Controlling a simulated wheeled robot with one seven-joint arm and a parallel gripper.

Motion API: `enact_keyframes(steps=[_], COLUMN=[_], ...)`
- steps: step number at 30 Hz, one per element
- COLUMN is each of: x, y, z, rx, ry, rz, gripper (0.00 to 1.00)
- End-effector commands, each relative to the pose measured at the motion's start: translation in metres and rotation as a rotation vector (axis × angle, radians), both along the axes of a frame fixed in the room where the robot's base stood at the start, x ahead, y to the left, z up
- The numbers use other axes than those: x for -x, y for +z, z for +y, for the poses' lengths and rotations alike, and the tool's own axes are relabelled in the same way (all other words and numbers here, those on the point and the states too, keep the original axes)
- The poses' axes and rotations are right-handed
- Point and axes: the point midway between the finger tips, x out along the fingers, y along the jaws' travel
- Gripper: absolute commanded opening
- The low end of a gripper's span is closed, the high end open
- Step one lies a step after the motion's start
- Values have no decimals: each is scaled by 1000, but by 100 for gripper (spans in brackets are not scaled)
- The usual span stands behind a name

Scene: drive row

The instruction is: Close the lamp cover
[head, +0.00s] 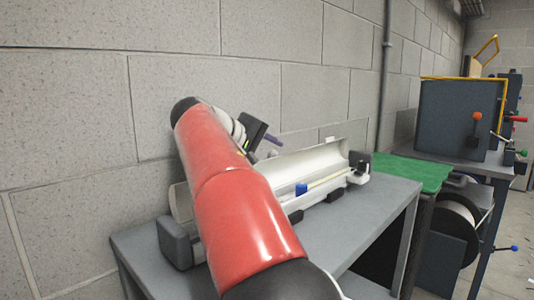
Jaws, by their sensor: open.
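The lamp is a long white fixture lying on a grey table (340,232) against the wall. Its white curved cover (318,160) stands raised along the back, so the inside shows. A pale tube (328,180) and a blue part (301,189) sit inside the lamp body (335,194). My gripper (271,143) is open and empty, above and behind the middle of the cover, near the wall. I cannot tell whether it touches the cover. My red arm hides the left middle of the lamp and part of the gripper.
A grey end block (178,242) stands at the lamp's left end. A green-topped table (418,172) adjoins on the right, with a dark cabinet (455,118) and coloured levers beyond. The block wall (300,85) is close behind the lamp. The table front is mostly clear.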

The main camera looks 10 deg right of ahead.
Motion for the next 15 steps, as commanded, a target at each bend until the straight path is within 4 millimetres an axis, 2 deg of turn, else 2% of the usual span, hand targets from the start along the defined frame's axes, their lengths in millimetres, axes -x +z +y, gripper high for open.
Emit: enact_keyframes(steps=[1,11,15], x=[0,0,0], y=[0,0,0], z=[0,0,0], rx=[0,0,0], ry=[0,0,1], rz=[0,0,0], gripper=[43,0,0])
